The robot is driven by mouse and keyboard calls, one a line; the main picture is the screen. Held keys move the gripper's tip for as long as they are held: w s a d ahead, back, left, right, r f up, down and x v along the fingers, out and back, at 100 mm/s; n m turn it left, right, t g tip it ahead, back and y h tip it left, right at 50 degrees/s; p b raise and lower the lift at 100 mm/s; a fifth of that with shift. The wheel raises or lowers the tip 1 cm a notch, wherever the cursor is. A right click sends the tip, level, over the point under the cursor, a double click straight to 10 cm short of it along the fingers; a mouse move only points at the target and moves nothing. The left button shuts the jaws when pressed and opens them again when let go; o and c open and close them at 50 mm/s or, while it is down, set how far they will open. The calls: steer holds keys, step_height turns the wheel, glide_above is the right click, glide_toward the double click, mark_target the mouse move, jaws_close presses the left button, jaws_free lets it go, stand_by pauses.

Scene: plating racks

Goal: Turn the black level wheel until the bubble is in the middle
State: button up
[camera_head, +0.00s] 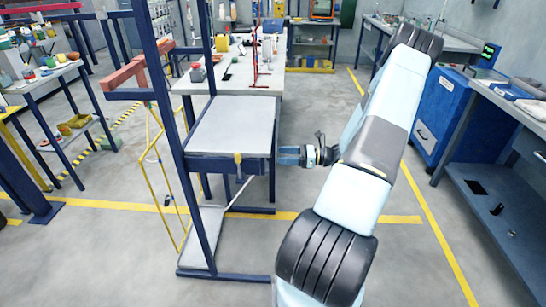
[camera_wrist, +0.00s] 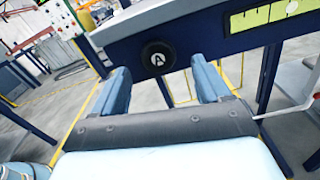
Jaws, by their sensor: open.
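The yellow-green level vial (camera_wrist: 262,17) is at the upper right. Its pale bubble (camera_wrist: 291,8) appears toward the right end. In the head view my gripper (camera_head: 288,155) is at the right side of the blue rack (camera_head: 230,170); the wheel is hidden there.
The rack has a grey shelf top (camera_head: 235,130) and blue posts. A long workbench (camera_head: 240,80) stands behind it. A blue cabinet (camera_head: 440,115) and bench (camera_head: 505,105) are on the right. Floor between rack and right bench is partly taken by my arm.

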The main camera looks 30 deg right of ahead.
steer(key=shift+x, duration=2)
steer(key=c, duration=1)
steer(key=shift+a, duration=0.25)
steer(key=shift+c, duration=0.2)
steer(key=shift+d+n, duration=0.25)
steer(key=shift+n, duration=0.05)
